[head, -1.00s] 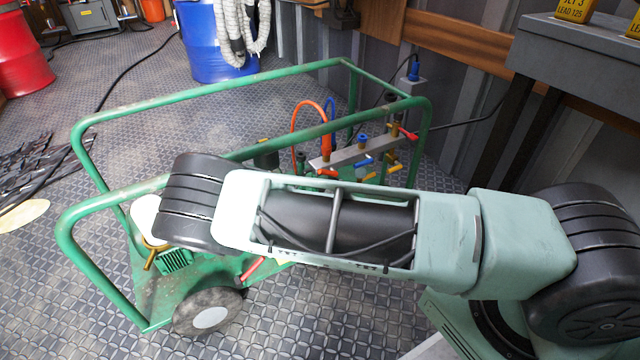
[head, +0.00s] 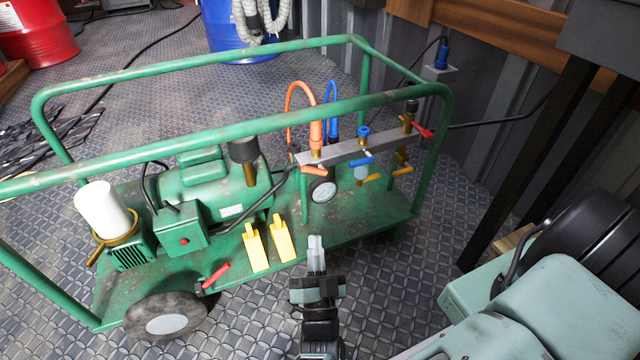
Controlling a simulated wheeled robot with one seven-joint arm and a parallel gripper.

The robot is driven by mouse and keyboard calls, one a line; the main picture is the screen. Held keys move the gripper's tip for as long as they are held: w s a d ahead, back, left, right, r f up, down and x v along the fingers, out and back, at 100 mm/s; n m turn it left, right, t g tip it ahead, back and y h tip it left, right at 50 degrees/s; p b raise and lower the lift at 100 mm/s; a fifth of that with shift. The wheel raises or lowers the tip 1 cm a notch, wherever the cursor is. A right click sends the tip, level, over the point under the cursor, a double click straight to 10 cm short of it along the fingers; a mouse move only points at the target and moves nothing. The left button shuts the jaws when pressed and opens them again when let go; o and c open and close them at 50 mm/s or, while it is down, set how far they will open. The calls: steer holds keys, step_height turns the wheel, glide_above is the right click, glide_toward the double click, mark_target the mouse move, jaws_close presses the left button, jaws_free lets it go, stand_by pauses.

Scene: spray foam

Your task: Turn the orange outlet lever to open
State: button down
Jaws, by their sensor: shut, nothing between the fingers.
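The orange outlet lever (head: 314,171) is a short handle at the left end of the grey manifold bar (head: 345,151). It lies roughly sideways under the orange hose's fitting (head: 316,134). A blue lever (head: 361,161) sits to its right on the same bar. My gripper (head: 316,246) is shut and empty, with its pale fingertips pointing up the picture. It appears below the orange lever in the picture, apart from it, near the cart's front edge. The lever is in plain sight; its exact depth from my fingertips is hard to tell.
A pressure gauge (head: 323,190) is under the orange lever. Yellow pieces (head: 270,246) stand left of my gripper. A red lever (head: 423,131) is at the bar's right end.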

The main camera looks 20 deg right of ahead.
steer(key=b, duration=0.5)
glide_toward(311, 172)
steer(key=f+x, duration=0.1)
steer(key=x, duration=0.4)
steer(key=shift+r+b+x, duration=0.2)
steer(key=shift+b+x, duration=0.1)
steer(key=shift+x, duration=0.8)
steer(key=shift+s+a+r, duration=0.15)
steer(key=shift+r+m+h+p, duration=0.15)
steer(key=shift+m+h+p, duration=0.15)
steer(key=shift+m+p, duration=0.45)
